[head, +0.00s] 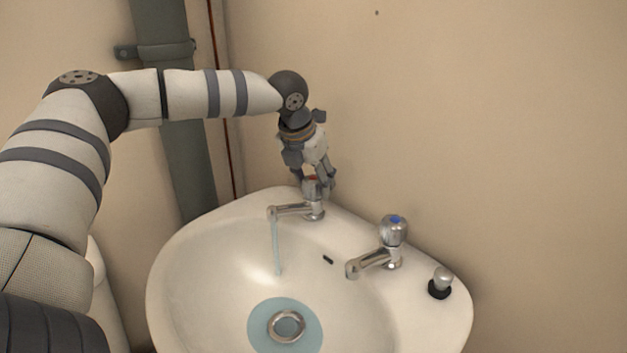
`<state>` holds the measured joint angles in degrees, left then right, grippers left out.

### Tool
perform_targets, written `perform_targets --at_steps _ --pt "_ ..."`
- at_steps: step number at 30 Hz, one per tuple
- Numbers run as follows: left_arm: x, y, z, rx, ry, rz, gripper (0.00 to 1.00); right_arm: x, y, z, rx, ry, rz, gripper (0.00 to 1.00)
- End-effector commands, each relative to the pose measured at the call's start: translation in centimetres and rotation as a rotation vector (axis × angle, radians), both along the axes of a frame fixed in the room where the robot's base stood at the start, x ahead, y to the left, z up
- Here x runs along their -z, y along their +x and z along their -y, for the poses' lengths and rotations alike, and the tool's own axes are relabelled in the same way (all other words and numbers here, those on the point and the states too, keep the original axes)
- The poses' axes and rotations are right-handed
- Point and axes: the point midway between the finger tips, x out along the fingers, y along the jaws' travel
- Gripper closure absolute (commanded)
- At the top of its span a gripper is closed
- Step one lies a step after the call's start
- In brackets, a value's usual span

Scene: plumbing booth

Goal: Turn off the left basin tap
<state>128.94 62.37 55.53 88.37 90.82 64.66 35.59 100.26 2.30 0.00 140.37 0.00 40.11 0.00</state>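The left basin tap (295,211) stands at the back left of the white basin (210,245). It is chrome with a red mark on its handle (311,186). A thin stream of water (277,247) runs from its spout into the bowl. My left gripper (321,186) points down at the handle from above, with its fingers around or beside it. The fingers partly hide the handle. I cannot tell whether they press on it. My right gripper is not in view.
The right tap (375,249) has a blue mark and no water runs from it. A black and chrome plug (440,283) sits on the right rim. A little water lies around the drain (286,326). A wall stands close behind the basin, and a grey pipe (186,140) stands behind my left arm.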

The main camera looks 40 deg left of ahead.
Motion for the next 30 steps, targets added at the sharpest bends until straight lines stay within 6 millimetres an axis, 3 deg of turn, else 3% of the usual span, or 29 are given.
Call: perform_targets --at_steps 1,3,4,17,30 --pt "0.0 -0.01 0.0 0.0 0.0 0.0 0.72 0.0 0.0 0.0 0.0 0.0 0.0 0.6" --pt "0.01 -0.01 -0.01 0.0 0.0 0.0 0.88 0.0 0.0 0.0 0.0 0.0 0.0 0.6" --pt "0.02 -0.02 -0.01 0.0 0.0 -0.001 0.89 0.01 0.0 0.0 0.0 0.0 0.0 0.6" --pt "0.05 -0.06 -0.05 0.089 -0.001 -0.003 0.88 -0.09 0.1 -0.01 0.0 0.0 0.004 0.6" --pt "0.4 -0.01 -0.01 0.472 -0.003 -0.007 0.88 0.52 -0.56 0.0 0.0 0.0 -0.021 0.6"
